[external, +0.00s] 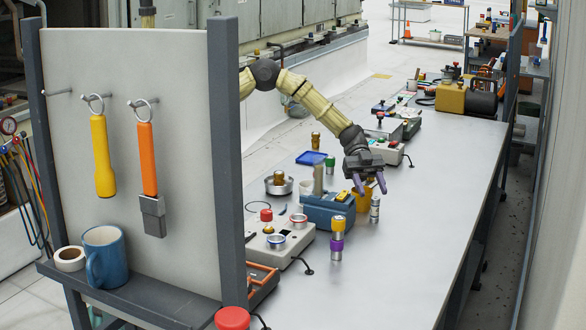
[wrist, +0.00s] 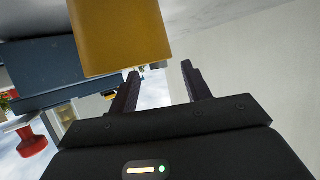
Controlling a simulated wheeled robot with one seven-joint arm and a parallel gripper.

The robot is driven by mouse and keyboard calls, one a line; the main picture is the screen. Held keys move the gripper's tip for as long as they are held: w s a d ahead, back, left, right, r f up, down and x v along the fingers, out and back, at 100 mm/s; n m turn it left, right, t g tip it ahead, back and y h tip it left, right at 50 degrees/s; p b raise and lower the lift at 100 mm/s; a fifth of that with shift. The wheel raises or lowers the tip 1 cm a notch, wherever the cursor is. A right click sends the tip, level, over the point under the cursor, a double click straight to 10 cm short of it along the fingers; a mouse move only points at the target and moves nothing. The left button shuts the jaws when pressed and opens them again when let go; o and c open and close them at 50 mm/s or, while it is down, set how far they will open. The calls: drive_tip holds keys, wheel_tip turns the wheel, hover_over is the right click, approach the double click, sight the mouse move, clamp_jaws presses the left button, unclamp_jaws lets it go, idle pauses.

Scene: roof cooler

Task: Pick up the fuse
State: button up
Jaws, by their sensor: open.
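My gripper (external: 370,185) hangs over the table with its two purple-grey fingers apart and pointing down. In the wrist view, the fingers (wrist: 160,72) are apart with nothing gripped between them. A small grey cylinder with dark and pale bands (external: 374,210) stands upright just below the fingertips in the external view; it may be the fuse, but it is too small to be sure. A yellow cup-like object (external: 363,200) stands just left of it, partly behind the gripper. A yellow object (wrist: 118,35), probably the same one, fills the upper left of the wrist view, close to the fingers.
A blue box (external: 325,212) stands left of the gripper. A yellow-and-purple cylinder (external: 337,240) stands upright in front of it. A grey control box (external: 285,243) and a blue tray (external: 311,157) are further left. The table's right side (external: 430,210) is clear.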

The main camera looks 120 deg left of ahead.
sight(376, 198)
drive_tip(key=shift+w+d+f, duration=0.1)
drive_tip(key=shift+w+d, duration=0.1)
drive_tip(key=shift+d, duration=0.1)
drive_tip(key=p+x, duration=0.1)
drive_tip(key=x, duration=0.3)
drive_tip(key=shift+d+f+p, duration=0.15)
drive_tip(key=shift+p, duration=0.25)
clamp_jaws()
wheel_tip(376, 198, up, 10)
drive_tip(key=shift+r+b, duration=0.1)
drive_tip(key=shift+b, duration=0.8)
